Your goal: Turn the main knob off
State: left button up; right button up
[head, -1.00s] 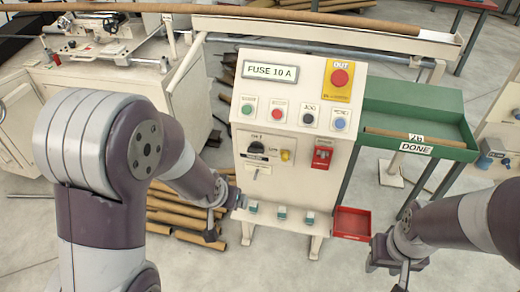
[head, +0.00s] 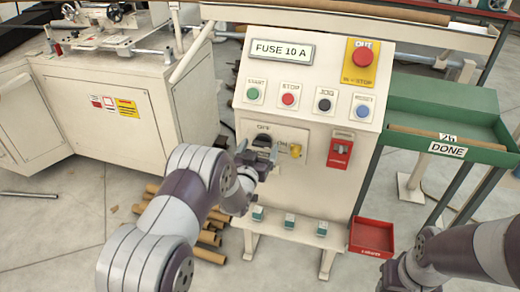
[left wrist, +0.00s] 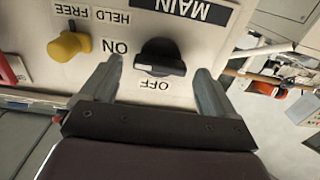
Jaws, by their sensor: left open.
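The main knob is a black rotary switch on the cream control panel, partly hidden behind my gripper in the head view (head: 262,140). In the left wrist view the knob (left wrist: 160,55) appears upside down, with MAIN above, ON to its left and OFF below. Its bar handle lies roughly crosswise in that picture; I cannot tell which end is the pointer. My left gripper (head: 257,160) is open, and in the left wrist view its fingers (left wrist: 160,72) stand either side of the knob, apart from it. My right gripper (head: 385,280) is at the bottom edge, mostly cut off.
A yellow HELD/FREE knob (left wrist: 68,46) sits close beside the main knob. A red switch (head: 340,152) is farther right. Above are several push buttons and a red stop button (head: 363,57). A small ledge with fuses (head: 290,222) and a red bin (head: 371,237) lie below.

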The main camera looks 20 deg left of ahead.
pick_arm(q)
jog(key=shift+w, duration=0.6)
jog(key=c, duration=1.1)
jog(key=shift+o, duration=0.2)
jog(key=shift+n, duration=0.3)
jog(key=n+b, duration=0.1)
jog(key=n, duration=0.2)
jog(key=shift+n, duration=0.3)
jog(key=n+b, duration=0.1)
jog(key=n, duration=0.3)
jog(key=shift+a+f+n, duration=0.1)
jog(key=shift+f+n, duration=0.05)
jog(key=shift+n, duration=0.15)
jog(key=n+b, duration=0.1)
jog(key=n, duration=0.3)
jog(key=shift+a+f+n, duration=0.1)
jog(key=shift+f+n, duration=0.05)
jog(key=shift+n, duration=2.35)
